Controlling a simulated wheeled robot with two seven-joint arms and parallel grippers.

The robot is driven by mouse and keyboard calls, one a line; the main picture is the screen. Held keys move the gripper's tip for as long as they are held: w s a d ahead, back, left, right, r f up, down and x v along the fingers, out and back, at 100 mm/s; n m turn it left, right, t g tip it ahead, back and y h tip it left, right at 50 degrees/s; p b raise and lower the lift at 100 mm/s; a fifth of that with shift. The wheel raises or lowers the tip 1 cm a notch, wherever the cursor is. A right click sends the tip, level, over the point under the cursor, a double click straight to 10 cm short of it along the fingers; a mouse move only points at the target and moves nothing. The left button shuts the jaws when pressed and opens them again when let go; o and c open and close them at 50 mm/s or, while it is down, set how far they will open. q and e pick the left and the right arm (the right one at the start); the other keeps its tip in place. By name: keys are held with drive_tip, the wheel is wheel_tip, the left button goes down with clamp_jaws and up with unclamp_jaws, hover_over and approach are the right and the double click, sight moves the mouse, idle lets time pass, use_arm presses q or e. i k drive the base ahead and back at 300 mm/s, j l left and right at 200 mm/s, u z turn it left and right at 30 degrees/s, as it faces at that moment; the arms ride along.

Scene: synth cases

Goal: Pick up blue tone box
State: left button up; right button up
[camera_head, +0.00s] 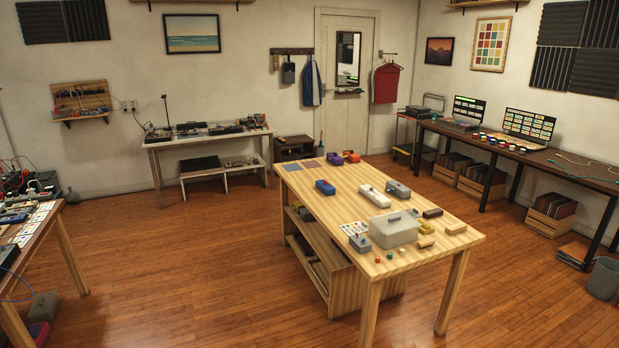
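A small blue box (325,187) lies on the wooden table (440,252) in the middle of the room. It sits toward the table's left edge, a little in front of a purple box (335,159). Bare tabletop surrounds it, and nothing touches it. Neither of my grippers shows in the head view.
Benches line the back wall, the right wall and the left edge. The wooden floor (190,260) left of the table is clear.

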sight(328, 190)
drive_tip(key=i+j+u, duration=0.25)
drive_tip(key=i, duration=0.6)
drive_tip(key=i+u, duration=0.25)
drive_tip(key=i, duration=0.65)
